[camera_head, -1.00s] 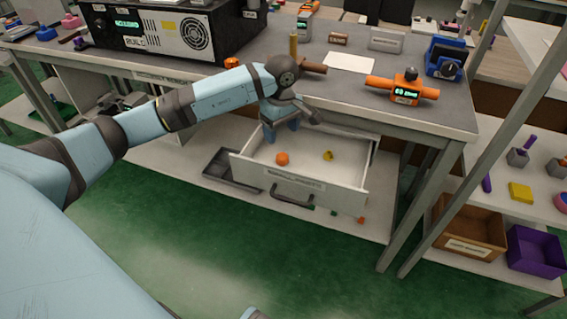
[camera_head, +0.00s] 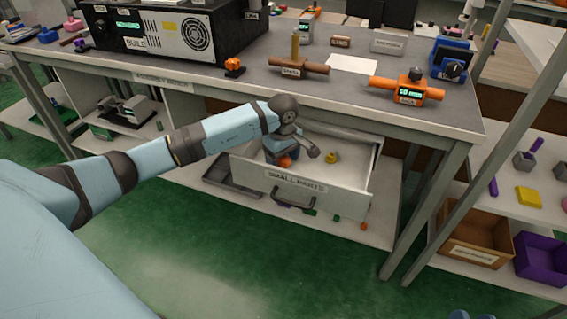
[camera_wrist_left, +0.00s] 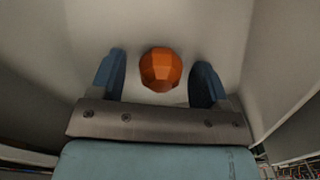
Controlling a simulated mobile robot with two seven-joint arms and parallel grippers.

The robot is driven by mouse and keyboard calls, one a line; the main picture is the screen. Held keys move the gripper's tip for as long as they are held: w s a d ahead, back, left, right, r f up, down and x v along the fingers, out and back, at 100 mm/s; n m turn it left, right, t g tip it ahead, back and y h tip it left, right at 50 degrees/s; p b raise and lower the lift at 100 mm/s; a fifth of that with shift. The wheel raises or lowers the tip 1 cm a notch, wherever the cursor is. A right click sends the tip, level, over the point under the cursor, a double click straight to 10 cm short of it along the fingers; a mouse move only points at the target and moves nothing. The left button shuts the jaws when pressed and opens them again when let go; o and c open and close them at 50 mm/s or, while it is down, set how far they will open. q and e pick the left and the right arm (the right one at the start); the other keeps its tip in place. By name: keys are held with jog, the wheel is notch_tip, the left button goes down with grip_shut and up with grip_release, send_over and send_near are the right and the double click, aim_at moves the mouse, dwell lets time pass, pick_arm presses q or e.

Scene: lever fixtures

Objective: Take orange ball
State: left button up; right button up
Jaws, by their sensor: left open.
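The orange ball (camera_wrist_left: 160,69) is a small faceted ball on the white floor of the open drawer (camera_head: 318,190). In the left wrist view it sits between the two blue fingers of my left gripper (camera_wrist_left: 157,80), near their tips, with a gap on each side. My left gripper is open, and in the head view it (camera_head: 281,158) reaches down into the left part of the drawer. There the ball (camera_head: 285,162) is partly hidden by the gripper. My right gripper is not clearly in view.
A small yellow object (camera_head: 331,157) lies in the drawer to the right of my gripper. The drawer walls rise close around the gripper. The bench top (camera_head: 340,80) overhangs the drawer's back. A grey tray (camera_head: 232,180) lies left of the drawer.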

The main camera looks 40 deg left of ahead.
pick_arm(q)
jog(key=c, duration=1)
jog(key=shift+r, duration=0.1)
